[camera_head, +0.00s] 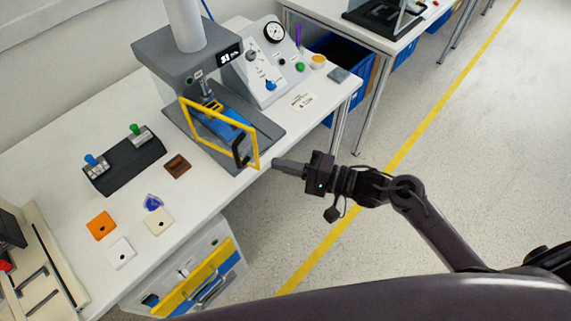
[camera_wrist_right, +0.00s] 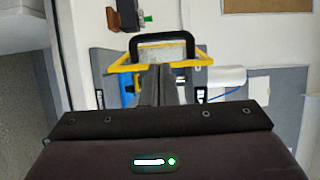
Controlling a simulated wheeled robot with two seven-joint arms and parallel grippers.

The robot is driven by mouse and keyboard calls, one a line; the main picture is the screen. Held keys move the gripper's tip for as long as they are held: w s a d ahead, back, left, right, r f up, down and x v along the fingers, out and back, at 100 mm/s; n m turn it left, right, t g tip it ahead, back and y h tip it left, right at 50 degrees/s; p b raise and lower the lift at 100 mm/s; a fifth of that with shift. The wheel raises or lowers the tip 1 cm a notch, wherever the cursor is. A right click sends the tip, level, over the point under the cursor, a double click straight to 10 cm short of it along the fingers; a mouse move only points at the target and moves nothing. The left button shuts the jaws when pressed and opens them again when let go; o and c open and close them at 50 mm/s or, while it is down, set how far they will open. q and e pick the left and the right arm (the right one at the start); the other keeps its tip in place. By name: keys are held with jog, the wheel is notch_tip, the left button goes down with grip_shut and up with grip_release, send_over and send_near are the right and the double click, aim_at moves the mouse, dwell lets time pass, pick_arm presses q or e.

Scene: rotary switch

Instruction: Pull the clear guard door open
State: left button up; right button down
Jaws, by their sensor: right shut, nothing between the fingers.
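The clear guard door (camera_head: 218,114) has a yellow frame and stands upright at the front of the grey press (camera_head: 165,50). Its black handle (camera_head: 242,151) is on the door's right part. My right gripper (camera_head: 275,163) is just right of the door, past the table edge, with its fingers shut and pointing at the handle. In the right wrist view, the yellow door frame (camera_wrist_right: 195,62) and the black handle (camera_wrist_right: 165,37) lie straight ahead of the shut fingers (camera_wrist_right: 160,76). I see no contact with the handle. My left gripper is not in view.
A blue part sits behind the door. A black switch block (camera_head: 125,165) and several small coloured plates lie on the white table (camera_head: 75,160) to the left. The floor right of the table is clear.

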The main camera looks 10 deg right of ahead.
aim_at(255, 158)
jog(key=p+x, duration=0.1)
jog(key=x, duration=0.6)
jog(key=shift+f, duration=0.1)
jog(key=shift+s, duration=0.15)
jog(key=s+a+m+t+h+p, duration=0.3)
jog(key=s+a+t+p, duration=0.1)
jog(key=a, duration=0.3)
jog(key=shift+s+p, duration=0.2)
jog(key=shift+p, duration=0.3)
